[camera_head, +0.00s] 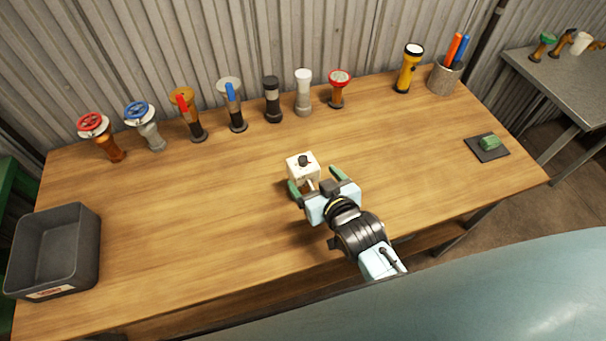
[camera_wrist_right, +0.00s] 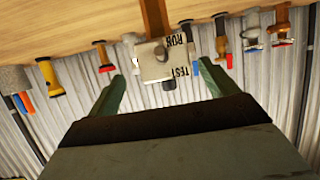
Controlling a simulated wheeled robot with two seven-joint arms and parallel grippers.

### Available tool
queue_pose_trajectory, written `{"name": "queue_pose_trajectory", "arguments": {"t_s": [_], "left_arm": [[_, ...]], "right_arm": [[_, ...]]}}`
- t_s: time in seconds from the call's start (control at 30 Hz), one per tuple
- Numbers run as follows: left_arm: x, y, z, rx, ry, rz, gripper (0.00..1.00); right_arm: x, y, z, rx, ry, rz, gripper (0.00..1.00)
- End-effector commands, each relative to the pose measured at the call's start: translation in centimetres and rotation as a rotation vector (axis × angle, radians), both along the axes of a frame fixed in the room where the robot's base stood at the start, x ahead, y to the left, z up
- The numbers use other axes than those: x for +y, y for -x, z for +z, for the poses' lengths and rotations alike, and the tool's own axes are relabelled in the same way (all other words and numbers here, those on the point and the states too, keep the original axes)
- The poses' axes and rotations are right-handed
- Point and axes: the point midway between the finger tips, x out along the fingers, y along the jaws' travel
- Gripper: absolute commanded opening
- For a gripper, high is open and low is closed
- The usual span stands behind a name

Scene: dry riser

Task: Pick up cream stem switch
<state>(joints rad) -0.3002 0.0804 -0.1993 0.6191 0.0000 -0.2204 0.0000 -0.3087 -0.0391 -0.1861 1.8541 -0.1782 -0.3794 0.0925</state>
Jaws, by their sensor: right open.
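The cream stem switch (camera_head: 301,169) is a small cream box with a black knob on top, near the middle of the wooden table (camera_head: 220,210). My left gripper is not in view.
A row of several valves and fittings (camera_head: 273,100) stands along the back. A yellow torch (camera_head: 407,70) and a pen cup (camera_head: 444,77) are at the back right. A dark pad (camera_head: 475,150) holds a green piece. A grey bin (camera_head: 88,255) stands at left. Table around the switch is clear.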

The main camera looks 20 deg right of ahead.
Motion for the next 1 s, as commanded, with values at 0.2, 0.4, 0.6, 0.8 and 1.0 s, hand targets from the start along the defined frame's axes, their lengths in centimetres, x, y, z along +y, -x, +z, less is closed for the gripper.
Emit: {"name": "queue_pose_trajectory", "arguments": {"t_s": [0.2,0.4,0.6,0.8,1.0], "left_arm": [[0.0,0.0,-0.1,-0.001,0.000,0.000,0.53],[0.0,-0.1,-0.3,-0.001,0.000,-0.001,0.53],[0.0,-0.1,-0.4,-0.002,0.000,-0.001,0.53],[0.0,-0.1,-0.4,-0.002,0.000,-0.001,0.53],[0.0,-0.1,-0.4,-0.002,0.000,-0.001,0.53]], "right_arm": [[0.4,-1.6,-0.4,-0.002,-0.001,0.000,0.85],[1.2,-4.4,-1.2,-0.001,0.000,0.000,0.85],[1.4,-5.4,-1.7,0.001,0.000,0.000,0.85],[1.3,-5.4,-1.7,0.001,0.000,0.000,0.84],[1.3,-5.4,-1.7,0.001,0.000,0.000,0.58]]}}
